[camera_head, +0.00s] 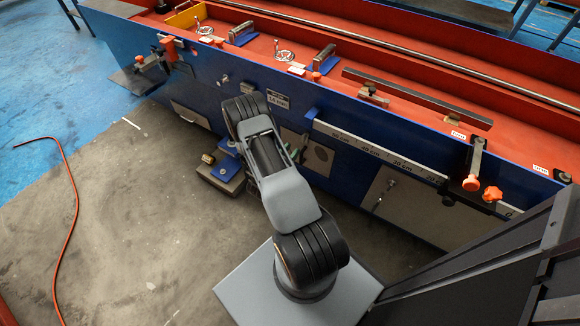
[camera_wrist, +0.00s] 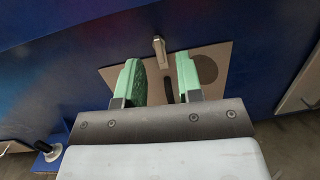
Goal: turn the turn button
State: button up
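A beige plate (camera_wrist: 215,60) with a round grey-brown disc (camera_wrist: 207,68) is set on the blue machine side in the wrist view. A short metal handle (camera_wrist: 159,46) sticks out at its upper edge and looks like the turn button. A dark stub (camera_wrist: 168,90) shows lower on the plate, in the gap between my fingers. My gripper (camera_wrist: 157,65) is open, its two green fingers pointing at the plate, one on each side of the handle's line. They look apart from the handle. In the head view my arm partly hides the plate (camera_head: 309,150); green fingertips (camera_head: 294,152) show beside it.
The long blue machine wall (camera_head: 350,110) has a red top tray (camera_head: 420,95). A ruler strip (camera_head: 380,155) and orange knobs (camera_head: 471,183) are to the right. A blue-topped block (camera_head: 226,167) stands left of my arm. The grey floor (camera_head: 120,220) at left is mostly clear.

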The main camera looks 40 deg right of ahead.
aim_at(305, 139)
jog(key=w+d+f+n+t, duration=0.1)
jog(key=w+d+f, duration=0.1)
jog(key=d, duration=0.5)
jog(key=shift+d+t, duration=0.15)
jog(key=shift+t, duration=0.25)
jog(key=shift+d+f+b, duration=0.1)
jog(key=shift+b, duration=0.25)
grip_shut()
